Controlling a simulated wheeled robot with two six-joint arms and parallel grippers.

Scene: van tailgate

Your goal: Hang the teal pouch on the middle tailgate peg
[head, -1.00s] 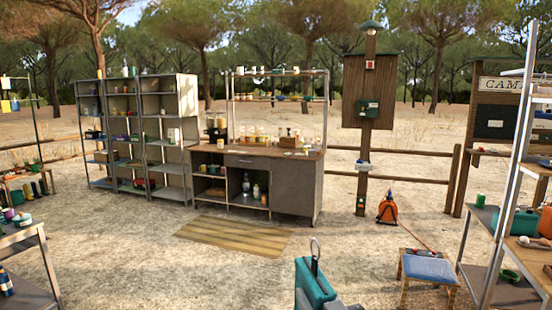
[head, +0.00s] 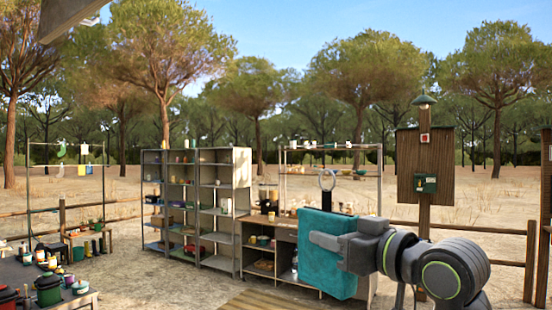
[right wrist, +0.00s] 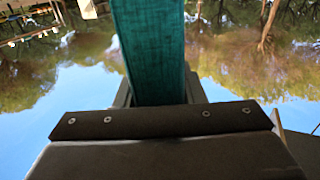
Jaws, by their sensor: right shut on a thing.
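The teal pouch (head: 327,270) hangs upright in front of me in the head view, with a pale ring (head: 327,181) on a dark strap above its top edge. My right gripper (head: 326,241) comes in from the right and is shut on the pouch, with a grey finger across its front. In the right wrist view the pouch (right wrist: 150,50) is a teal band running up from between the jaws. No tailgate peg can be made out in either view. My left gripper is not in view.
A beam-like edge (head: 72,18) juts in at the top left; I cannot tell what it belongs to. A grey shelf unit (head: 225,210) and a workbench (head: 268,232) stand behind the pouch. A table with pots (head: 85,300) is at the lower left.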

